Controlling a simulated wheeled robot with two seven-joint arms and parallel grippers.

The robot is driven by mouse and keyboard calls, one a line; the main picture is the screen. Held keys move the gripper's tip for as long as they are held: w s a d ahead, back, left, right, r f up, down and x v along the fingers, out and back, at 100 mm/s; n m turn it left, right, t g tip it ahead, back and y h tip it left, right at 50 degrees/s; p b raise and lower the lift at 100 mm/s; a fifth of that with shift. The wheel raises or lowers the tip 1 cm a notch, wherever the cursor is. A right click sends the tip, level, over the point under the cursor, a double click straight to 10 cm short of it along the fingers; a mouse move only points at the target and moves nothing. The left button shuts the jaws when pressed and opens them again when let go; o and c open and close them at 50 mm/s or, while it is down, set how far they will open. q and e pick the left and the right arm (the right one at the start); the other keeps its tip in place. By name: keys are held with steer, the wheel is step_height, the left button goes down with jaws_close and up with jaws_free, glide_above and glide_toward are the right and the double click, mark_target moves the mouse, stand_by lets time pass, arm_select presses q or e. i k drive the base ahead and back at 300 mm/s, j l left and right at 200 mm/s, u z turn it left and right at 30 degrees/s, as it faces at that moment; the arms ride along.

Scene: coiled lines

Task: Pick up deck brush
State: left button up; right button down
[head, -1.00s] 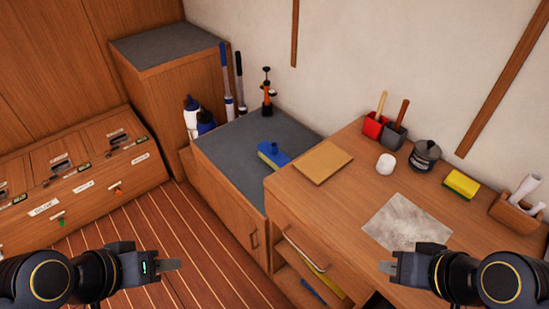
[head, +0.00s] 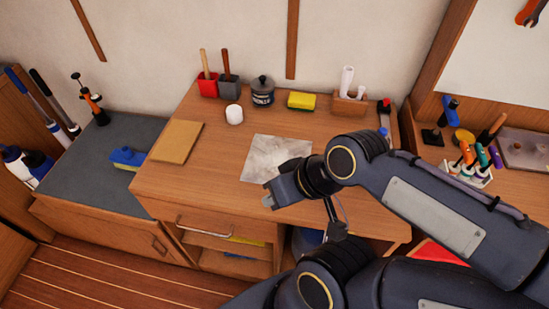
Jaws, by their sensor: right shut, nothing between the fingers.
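The deck brush (head: 127,157), a blue head with a yellow strip of bristles, lies on the grey top of the low cabinet (head: 72,185) at the left. My right gripper (head: 268,197) is shut and empty. In the picture it shows at the lower left corner of the grey sheet on the wooden desk, well to the right of the brush. My left gripper is out of view.
The desk (head: 215,155) holds a brown board (head: 177,141), a white cup (head: 234,115), a dark canister (head: 262,90) and a yellow sponge (head: 301,101). An orange and black pump (head: 92,102) stands behind the brush. Tools crowd the right.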

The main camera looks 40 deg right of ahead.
mark_target(125, 158)
steer(key=i+j, duration=0.45)
steer(key=i+j+z, duration=0.45)
steer(key=j, duration=0.2)
steer(key=i+j+z, duration=0.25)
steer(key=j, duration=0.15)
steer(key=z, duration=1.05)
steer(key=k+l, duration=0.05)
